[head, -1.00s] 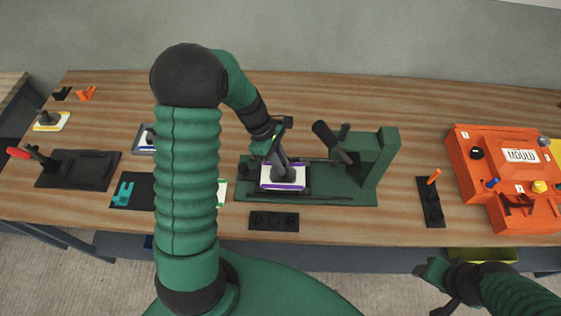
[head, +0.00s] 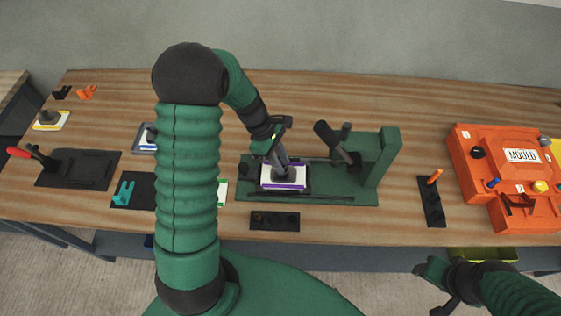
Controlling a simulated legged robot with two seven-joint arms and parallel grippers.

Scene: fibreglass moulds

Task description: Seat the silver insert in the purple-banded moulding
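The purple-banded moulding (head: 297,184) is a white block with a purple band around its base. It lies flat in the green fixture (head: 350,198) at the middle of the table. A dark grey upright piece stands on its top. My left gripper (head: 276,150) points down over the moulding, at the top of that piece. Its fingers are small and partly hidden, so I cannot tell whether they are closed on it. I cannot make out the silver insert; it may be hidden at the fingers. My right gripper (head: 432,288) is open and empty, off the table's front edge at lower right.
A dark lever (head: 328,137) and the fixture's tall green end wall (head: 386,155) stand right of my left gripper. A dark strip with holes (head: 274,221) lies in front. An orange mould box (head: 500,170) fills the right. My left arm hides part of the table.

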